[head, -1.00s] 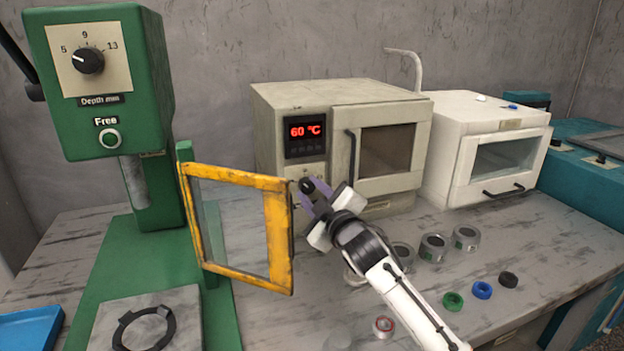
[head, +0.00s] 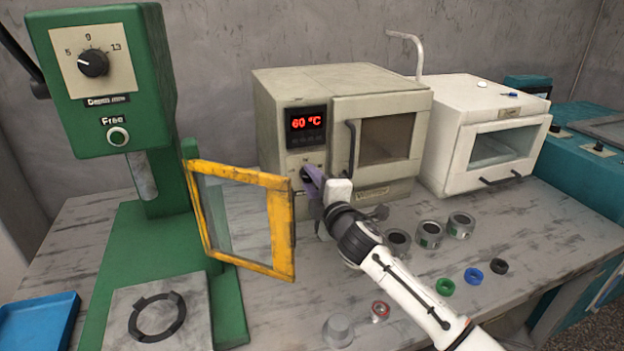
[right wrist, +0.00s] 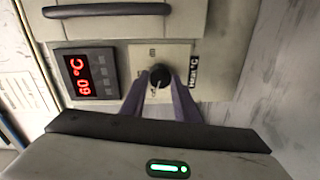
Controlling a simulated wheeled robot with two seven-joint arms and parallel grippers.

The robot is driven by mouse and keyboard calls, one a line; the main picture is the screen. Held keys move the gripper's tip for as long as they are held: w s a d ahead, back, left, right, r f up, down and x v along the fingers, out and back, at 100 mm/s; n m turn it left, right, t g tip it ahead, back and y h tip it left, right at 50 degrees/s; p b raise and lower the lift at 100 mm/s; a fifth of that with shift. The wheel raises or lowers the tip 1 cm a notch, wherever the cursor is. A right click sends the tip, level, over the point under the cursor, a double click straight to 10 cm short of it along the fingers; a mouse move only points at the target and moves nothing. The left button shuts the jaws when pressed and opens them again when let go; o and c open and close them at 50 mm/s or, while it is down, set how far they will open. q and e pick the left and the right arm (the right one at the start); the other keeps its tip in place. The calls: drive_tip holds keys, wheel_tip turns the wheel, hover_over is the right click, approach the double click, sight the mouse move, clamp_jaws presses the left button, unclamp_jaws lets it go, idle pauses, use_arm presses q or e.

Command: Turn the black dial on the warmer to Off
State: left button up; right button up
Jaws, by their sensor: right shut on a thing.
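The warmer (head: 300,90) is a beige box with a red display (head: 305,124) reading 60 °C. Its black dial (right wrist: 159,76) sits on a pale plate below the display; in the right wrist view it is between my finger tips. My right gripper (right wrist: 160,82) is shut on the dial, with a purple finger on each side of it. In the head view my right gripper (head: 312,180) reaches the warmer's front and partly hides the dial. The dial's pointer direction is not clear. My left gripper is not in view.
An open yellow-framed guard (head: 282,235) of the green press (head: 110,90) stands just left of my right gripper. The warmer's door handle (head: 351,146) is close on the right. Metal rings (head: 429,234) and coloured rings (head: 445,287) lie on the bench to the right.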

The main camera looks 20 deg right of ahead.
idle(0.3)
drive_tip(key=o, duration=1)
drive_tip(key=shift+o, duration=0.2)
drive_tip(key=s, duration=1)
drive_tip(key=shift+s+d+r, duration=0.15)
drive_tip(key=shift+d+r, duration=0.15)
drive_tip(key=shift+f, duration=0.1)
